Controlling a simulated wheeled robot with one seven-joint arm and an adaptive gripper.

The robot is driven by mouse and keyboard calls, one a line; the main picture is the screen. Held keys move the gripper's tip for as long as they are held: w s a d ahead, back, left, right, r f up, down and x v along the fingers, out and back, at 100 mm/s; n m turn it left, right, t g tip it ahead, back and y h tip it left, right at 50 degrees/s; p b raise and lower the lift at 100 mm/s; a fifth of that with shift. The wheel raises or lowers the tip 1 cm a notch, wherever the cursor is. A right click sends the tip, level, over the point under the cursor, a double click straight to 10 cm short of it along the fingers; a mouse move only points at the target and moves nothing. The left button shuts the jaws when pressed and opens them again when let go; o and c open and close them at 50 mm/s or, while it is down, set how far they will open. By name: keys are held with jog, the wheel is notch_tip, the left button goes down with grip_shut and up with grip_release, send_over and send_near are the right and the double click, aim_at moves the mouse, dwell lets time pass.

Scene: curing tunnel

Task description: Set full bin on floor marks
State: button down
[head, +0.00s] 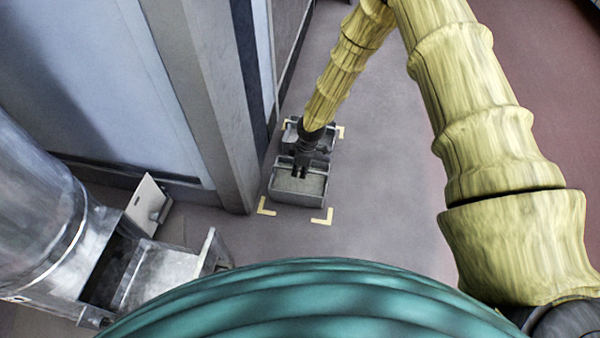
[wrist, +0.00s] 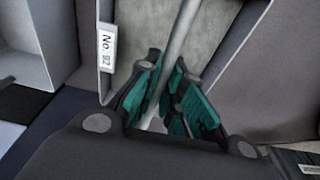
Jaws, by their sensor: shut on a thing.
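The grey bin (head: 300,190) appears in the head view among pale yellow corner marks. Grey material lies in its near part. Two near marks, left (head: 265,206) and right (head: 322,216), show just in front of it; a far mark (head: 340,132) shows behind its right side. I cannot tell whether the bin touches the floor. My gripper (head: 300,171) reaches down over its middle. In the wrist view my gripper (wrist: 170,100) has teal pads either side of the bin's grey handle bar (wrist: 180,40), shut on it. A white number label (wrist: 107,48) is on the bin wall.
A grey pillar and wall panel (head: 190,100) stand close at the bin's left. A metal duct (head: 35,200) with an open chute box (head: 150,275) and flap (head: 147,203) is at lower left. The floor (head: 390,170) right of the bin is clear.

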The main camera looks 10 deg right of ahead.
dwell(0.3)
jog(key=c, duration=1.5)
grip_release()
jog(key=shift+f, duration=0.1)
jog(key=shift+c, duration=0.2)
notch_tip(320, 180, up, 12)
jog(key=d+p, duration=0.1)
jog(key=p, duration=0.5)
jog(key=shift+s+d, duration=0.3)
jog(key=s+f+m+g+y, duration=0.1)
jog(key=s+f+m, duration=0.3)
jog(key=s, duration=0.8)
jog(key=s+f+m, duration=0.4)
jog(key=s, duration=0.8)
jog(key=s+d+r+m+h, duration=0.1)
jog(key=s+d+m, duration=0.2)
jog(key=s, duration=0.4)
jog(key=s+d+r+m+h, duration=0.1)
jog(key=s+d, duration=0.3)
jog(key=s, duration=0.4)
jog(key=shift+m+h, duration=0.3)
jog(key=shift+m, duration=0.6)
